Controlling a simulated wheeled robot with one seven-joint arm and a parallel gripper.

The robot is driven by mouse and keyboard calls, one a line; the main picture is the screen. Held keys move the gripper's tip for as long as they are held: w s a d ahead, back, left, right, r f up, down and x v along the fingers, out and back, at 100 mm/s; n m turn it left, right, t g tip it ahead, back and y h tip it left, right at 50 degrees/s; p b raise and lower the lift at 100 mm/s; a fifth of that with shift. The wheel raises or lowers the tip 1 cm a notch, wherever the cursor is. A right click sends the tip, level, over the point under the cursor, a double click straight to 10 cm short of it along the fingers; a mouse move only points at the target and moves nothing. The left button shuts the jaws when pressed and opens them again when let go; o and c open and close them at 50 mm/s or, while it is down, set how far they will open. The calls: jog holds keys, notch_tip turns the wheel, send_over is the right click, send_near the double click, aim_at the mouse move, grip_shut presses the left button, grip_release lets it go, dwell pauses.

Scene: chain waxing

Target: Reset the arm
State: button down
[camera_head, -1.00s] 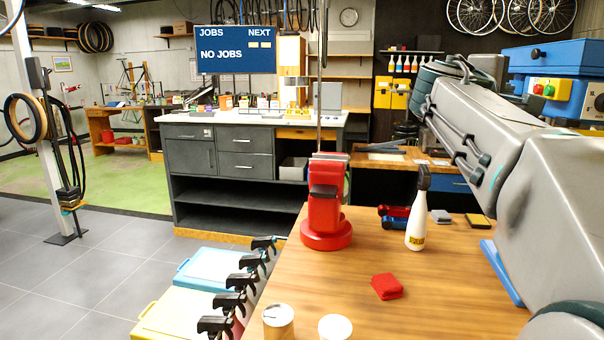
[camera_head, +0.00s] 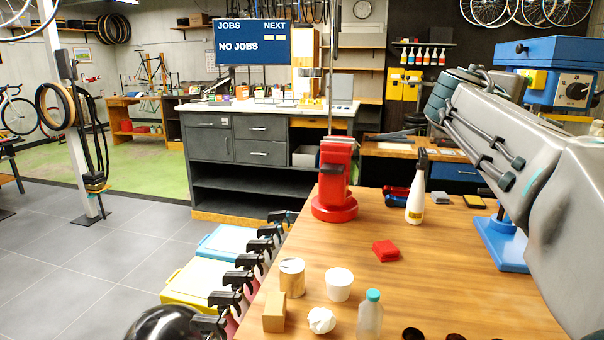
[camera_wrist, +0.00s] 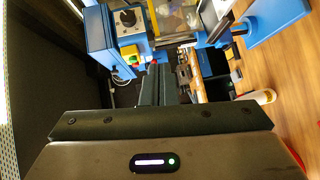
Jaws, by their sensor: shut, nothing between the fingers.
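My arm (camera_head: 530,130) reaches in from the right edge of the head view, raised above the right side of the wooden workbench (camera_head: 440,260). My gripper (camera_wrist: 154,80) shows in the wrist view with its dark fingers together and nothing between them. Its fingers point away from the camera, towards a blue machine (camera_wrist: 110,35) with a red and green button box. I cannot make out the fingertips in the head view. The gripper touches nothing that I can see.
On the bench stand a red stand (camera_head: 334,180), a white spray bottle (camera_head: 415,200), a red cloth (camera_head: 385,251), a tin (camera_head: 291,278), a white cup (camera_head: 338,284) and a capped bottle (camera_head: 370,315). The blue machine (camera_head: 555,55) stands behind my arm. The bench's middle is mostly clear.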

jog(key=s+a+f+m+g+y+p, duration=0.1)
jog(key=s+a+f+y, duration=0.3)
jog(key=f, duration=0.7)
jog(key=s+a+f+m+g+y+p, duration=0.2)
jog(key=s+a+f+y, duration=0.3)
jog(key=s+a+f, duration=0.4)
jog(key=s+a+f+m+g+y+p, duration=0.1)
jog(key=s+a+f+m+g+y, duration=0.2)
jog(key=s+a+f, duration=0.4)
notch_tip(320, 180, down, 7)
jog(key=shift+s+a+f+y, duration=0.2)
jog(key=shift+s+a+y, duration=0.05)
jog(key=shift+a+y, duration=0.6)
